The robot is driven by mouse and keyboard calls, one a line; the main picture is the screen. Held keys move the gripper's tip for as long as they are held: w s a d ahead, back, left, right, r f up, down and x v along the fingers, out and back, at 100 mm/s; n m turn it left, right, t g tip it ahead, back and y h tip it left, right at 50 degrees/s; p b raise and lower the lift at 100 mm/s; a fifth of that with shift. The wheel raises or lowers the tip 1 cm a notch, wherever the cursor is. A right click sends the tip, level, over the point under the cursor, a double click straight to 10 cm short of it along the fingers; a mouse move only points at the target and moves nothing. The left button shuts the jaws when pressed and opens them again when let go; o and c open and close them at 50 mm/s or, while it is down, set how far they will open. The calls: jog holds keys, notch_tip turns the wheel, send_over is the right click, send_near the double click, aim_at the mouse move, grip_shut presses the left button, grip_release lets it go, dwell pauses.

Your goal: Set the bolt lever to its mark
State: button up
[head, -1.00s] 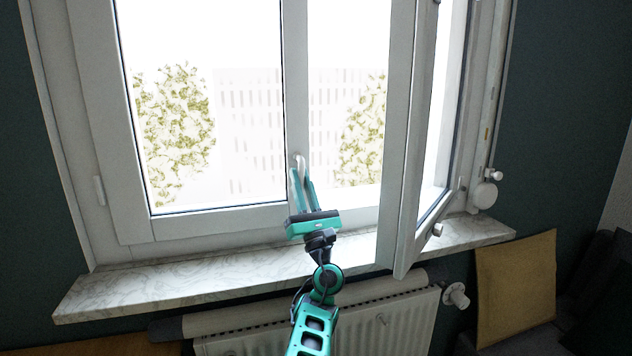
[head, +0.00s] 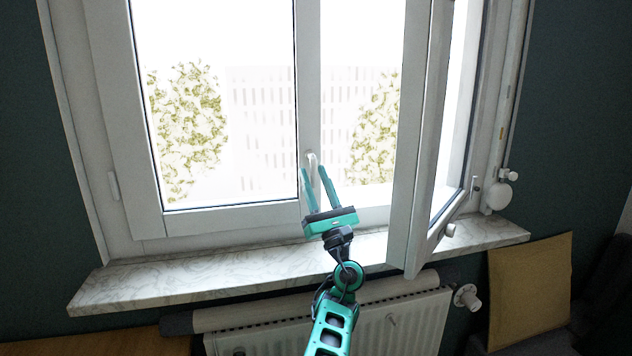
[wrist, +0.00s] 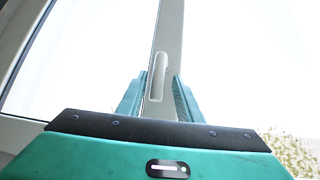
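The bolt lever (head: 311,158) is a white handle on the narrow middle post between the window sashes. My gripper (head: 314,171) is open, pointing up at the post from below, with one teal finger on each side of the lever. It also shows in the wrist view (wrist: 156,95), with gaps between fingers and lever; contact is not visible. I cannot make out a mark for the lever.
The right sash (head: 410,150) swings inward, its edge standing to the right of my arm. A marble sill (head: 150,283) runs below the window, above a white radiator (head: 400,320). A tan board (head: 530,290) leans at the right.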

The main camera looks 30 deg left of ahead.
jog(key=v, duration=1.1)
jog(key=shift+w, duration=0.1)
dwell(0.4)
